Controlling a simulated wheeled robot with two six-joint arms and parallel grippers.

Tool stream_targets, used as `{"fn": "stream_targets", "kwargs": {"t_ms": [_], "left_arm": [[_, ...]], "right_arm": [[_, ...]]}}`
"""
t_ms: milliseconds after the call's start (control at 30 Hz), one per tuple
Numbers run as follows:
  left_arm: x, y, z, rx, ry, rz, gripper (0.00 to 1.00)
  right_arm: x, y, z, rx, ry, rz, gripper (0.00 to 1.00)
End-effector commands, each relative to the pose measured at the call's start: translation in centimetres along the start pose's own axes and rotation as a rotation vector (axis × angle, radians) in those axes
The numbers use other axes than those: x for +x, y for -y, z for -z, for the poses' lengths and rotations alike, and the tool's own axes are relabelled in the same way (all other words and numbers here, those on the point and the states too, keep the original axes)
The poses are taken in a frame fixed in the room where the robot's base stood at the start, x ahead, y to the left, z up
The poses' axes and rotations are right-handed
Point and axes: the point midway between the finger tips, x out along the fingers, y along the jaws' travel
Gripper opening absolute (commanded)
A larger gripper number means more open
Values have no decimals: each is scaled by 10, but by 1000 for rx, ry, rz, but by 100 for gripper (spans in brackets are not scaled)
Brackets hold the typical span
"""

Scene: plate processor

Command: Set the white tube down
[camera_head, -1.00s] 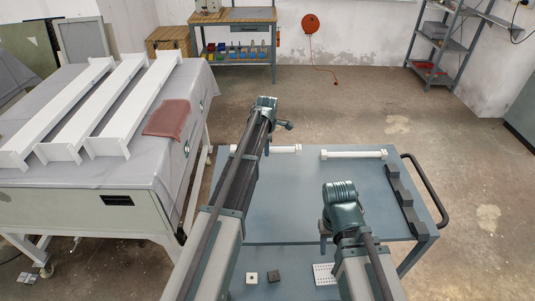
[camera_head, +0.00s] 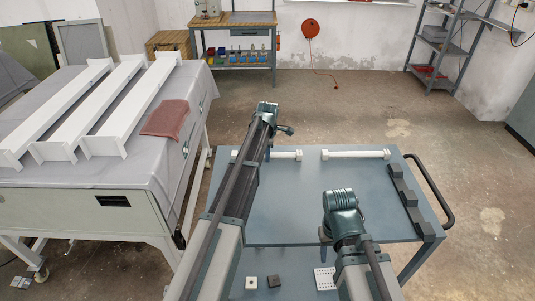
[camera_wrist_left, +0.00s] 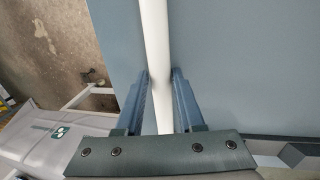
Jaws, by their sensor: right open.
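A white tube (camera_head: 285,155) lies level at the far side of the blue-grey table, its middle partly hidden by my left arm. In the left wrist view the tube (camera_wrist_left: 155,40) runs between the two fingers, which appear to touch it on both sides. My left gripper (camera_head: 267,152) is shut on it, at table height as far as I can tell. A second white tube (camera_head: 355,154) lies to the right on the same table. My right gripper (camera_head: 324,248) is open, pointing down over the near part of the table, away from both tubes.
The table (camera_head: 290,200) is clear in its middle. A dark stepped block (camera_head: 404,197) lines its right edge beside a black handle (camera_head: 437,190). Small blocks (camera_head: 274,281) and a perforated white plate (camera_head: 325,278) sit on a lower level. A covered bench (camera_head: 90,180) stands left.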

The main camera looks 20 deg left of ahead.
Motion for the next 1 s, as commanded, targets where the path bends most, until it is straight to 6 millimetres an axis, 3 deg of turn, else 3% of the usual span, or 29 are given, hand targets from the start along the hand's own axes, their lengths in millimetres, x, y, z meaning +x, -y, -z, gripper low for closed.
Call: {"fn": "stream_targets", "kwargs": {"t_ms": [267, 467, 1000], "left_arm": [[-5, 1, 0, 0, 0, 3, 44], [-23, 0, 0, 0, 0, 3, 44], [-106, 0, 0, 0, 0, 2, 44]], "right_arm": [[-5, 0, 0, 0, 0, 0, 50], [-22, -2, -1, 0, 0, 0, 50], [-103, -10, -6, 0, 0, 0, 50]]}}
